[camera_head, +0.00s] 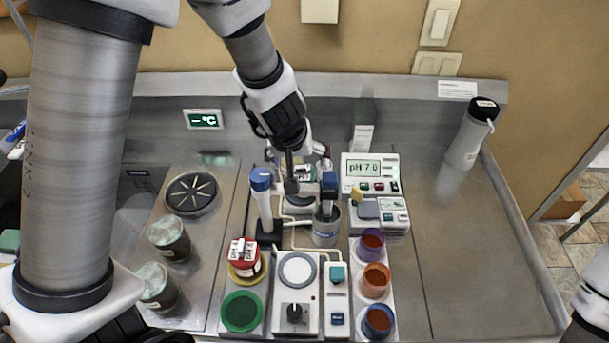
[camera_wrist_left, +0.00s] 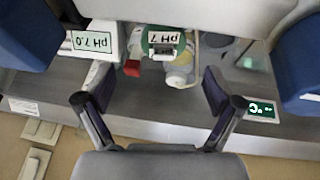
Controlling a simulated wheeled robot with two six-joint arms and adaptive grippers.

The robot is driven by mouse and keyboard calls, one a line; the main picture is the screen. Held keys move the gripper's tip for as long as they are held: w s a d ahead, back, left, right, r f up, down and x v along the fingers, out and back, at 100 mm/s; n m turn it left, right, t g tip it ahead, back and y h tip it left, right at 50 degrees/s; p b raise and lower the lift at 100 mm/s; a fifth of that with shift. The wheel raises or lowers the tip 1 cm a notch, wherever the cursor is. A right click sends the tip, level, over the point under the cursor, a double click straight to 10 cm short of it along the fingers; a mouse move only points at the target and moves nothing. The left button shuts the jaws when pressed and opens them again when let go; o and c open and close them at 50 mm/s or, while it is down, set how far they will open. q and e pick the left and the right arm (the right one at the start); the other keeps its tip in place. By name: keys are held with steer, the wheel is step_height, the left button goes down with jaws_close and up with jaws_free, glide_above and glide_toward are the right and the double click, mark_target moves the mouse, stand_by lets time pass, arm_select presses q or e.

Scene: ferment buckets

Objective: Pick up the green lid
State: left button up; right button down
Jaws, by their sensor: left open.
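In the wrist view, a green lid (camera_wrist_left: 161,39) with a white "pH 7" label and a pale handle shows beyond my fingers, near the middle of the picture. My open left gripper (camera_wrist_left: 158,85) is empty, its two fingers apart on either side of that line. In the head view, my left gripper (camera_head: 291,183) points down over the back of the bench equipment, and its arm hides much of the area behind it. A flat green disc (camera_head: 242,311) lies at the front left of the equipment. My right gripper is not in view.
A red-lidded "pH 4" pot (camera_head: 243,252) stands behind the green disc. A blue-capped tube (camera_head: 262,200) and a metal beaker (camera_head: 326,226) stand close to my gripper. The pH meter (camera_head: 369,174) is to the right.

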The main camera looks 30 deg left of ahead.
mark_target(301, 167)
arm_select(q)
steer(key=b+x, duration=0.1)
steer(key=x, duration=0.2)
steer(key=b+x, duration=0.1)
steer(key=x, duration=0.1)
steer(key=shift+w+a+f+b, duration=0.15)
steer(key=shift+a+f+b, duration=0.15)
steer(key=shift+b, duration=0.05)
steer(key=shift+w, duration=0.15)
steer(key=shift+d+r, duration=0.1)
steer(key=shift+c, duration=1)
steer(key=c, duration=0.7)
